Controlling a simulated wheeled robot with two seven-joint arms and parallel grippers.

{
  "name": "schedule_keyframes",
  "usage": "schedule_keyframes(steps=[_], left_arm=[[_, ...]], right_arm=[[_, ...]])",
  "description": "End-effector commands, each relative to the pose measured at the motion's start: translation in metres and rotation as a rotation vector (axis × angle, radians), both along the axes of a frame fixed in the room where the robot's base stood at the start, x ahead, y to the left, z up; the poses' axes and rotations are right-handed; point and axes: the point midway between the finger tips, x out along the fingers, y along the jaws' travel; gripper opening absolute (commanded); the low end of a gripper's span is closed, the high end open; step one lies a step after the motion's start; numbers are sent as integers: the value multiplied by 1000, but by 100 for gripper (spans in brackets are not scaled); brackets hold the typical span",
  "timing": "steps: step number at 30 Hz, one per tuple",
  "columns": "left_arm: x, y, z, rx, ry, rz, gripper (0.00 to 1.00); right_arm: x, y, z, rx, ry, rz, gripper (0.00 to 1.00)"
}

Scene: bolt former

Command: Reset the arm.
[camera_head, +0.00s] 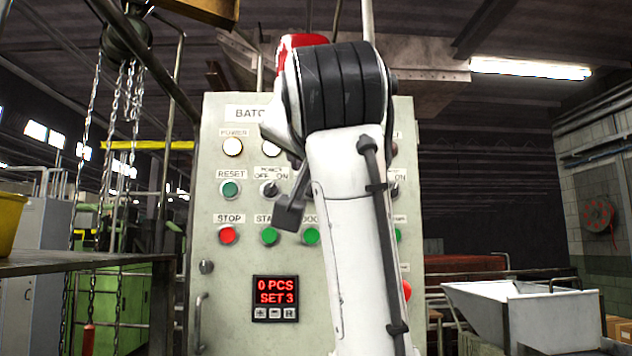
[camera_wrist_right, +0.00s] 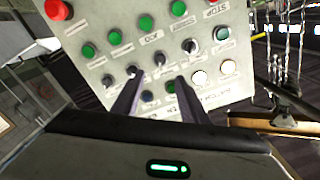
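My right arm (camera_head: 352,200) stands upright in front of the control panel (camera_head: 215,270) and hides much of its right side. Part of my right gripper (camera_head: 290,213) shows as a dark finger below the power switch (camera_head: 269,189). In the right wrist view, my right gripper (camera_wrist_right: 160,82) has two dark fingers spread apart and pointing at the panel (camera_wrist_right: 100,65). I cannot tell whether the fingers touch the panel. My left gripper is in neither view.
The panel has a green reset button (camera_head: 229,189), a red stop button (camera_head: 228,235) and a display (camera_head: 275,291) reading 0 PCS, SET 3. Chains (camera_head: 121,150) hang at the left, above a dark shelf (camera_head: 80,262). A pale metal bin (camera_head: 540,318) stands at the right.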

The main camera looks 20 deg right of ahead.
Motion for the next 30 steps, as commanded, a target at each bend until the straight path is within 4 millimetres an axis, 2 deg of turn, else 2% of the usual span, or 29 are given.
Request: schedule_keyframes(steps=[16, 20, 23, 26, 30], left_arm=[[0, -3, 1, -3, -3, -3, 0], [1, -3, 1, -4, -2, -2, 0], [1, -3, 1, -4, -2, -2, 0], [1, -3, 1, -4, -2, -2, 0], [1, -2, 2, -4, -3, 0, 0]], right_arm=[[-2, 0, 0, 0, 0, -1, 40], [6, -2, -14, -6, 23, 3, 40], [26, -7, -53, -22, 84, 15, 40], [52, -14, -117, -50, 180, 39, 40], [74, -24, -220, -99, 325, 83, 40]])
